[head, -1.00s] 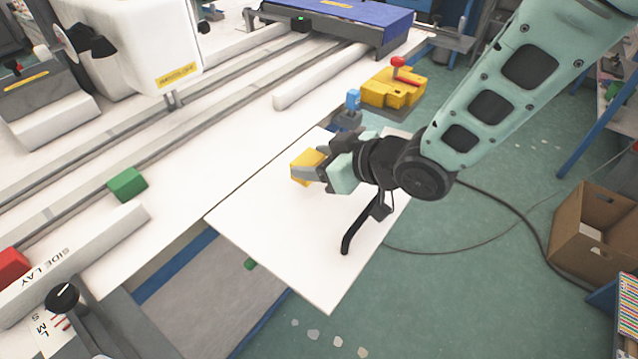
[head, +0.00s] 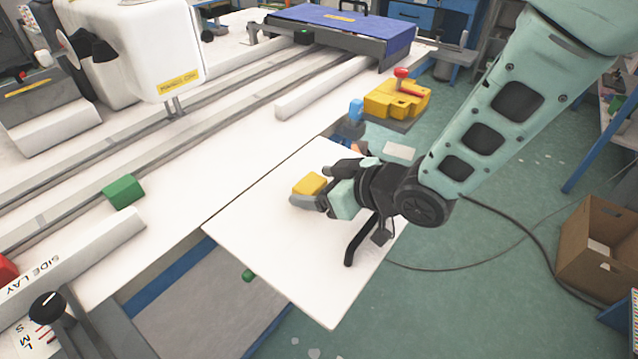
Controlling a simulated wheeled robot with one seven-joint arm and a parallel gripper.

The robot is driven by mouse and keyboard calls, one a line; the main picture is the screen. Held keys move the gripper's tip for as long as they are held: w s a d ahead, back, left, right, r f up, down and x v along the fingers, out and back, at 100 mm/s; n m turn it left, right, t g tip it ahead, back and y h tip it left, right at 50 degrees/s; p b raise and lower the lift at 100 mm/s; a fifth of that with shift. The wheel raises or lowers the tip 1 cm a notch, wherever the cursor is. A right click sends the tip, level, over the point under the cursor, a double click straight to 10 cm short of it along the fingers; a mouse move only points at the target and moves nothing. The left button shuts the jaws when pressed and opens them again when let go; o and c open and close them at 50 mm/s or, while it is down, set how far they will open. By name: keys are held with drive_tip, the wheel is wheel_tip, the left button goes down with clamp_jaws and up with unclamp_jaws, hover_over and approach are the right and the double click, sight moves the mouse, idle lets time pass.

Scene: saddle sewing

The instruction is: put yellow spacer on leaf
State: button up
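The yellow spacer (head: 309,183) is a small block over the middle of the white leaf (head: 265,235), the flat board beside the machine table. It appears to rest on the leaf, though its underside is hidden by the near finger. My gripper (head: 322,185) is low over the leaf, reaching in from the right. Its fingers are spread, one on the near side of the spacer and one on the far side. A gap shows at the far finger; I cannot tell whether the near finger touches the spacer.
A yellow block with a red knob (head: 397,98) and a blue-topped part (head: 355,110) are behind. A green block (head: 123,192) sits on the table at left. The leaf's front part is clear.

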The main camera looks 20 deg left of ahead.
drive_tip(key=shift+r, duration=0.2)
drive_tip(key=v, duration=1.2)
drive_tip(key=shift+d, duration=0.1)
drive_tip(key=shift+w+d+h, duration=0.15)
drive_tip(key=shift+d+h, duration=0.1)
drive_tip(key=shift+h, duration=0.05)
drive_tip(key=s+d+r+m+g+h, duration=0.2)
drive_tip(key=s+d+m+g+h, duration=0.2)
drive_tip(key=s+d+h, duration=0.6)
drive_tip(key=s+d+m, duration=0.1)
drive_tip(key=s+d, duration=0.4)
drive_tip(key=shift+d+m+g, duration=0.2)
drive_tip(key=shift+m+g, duration=0.2)
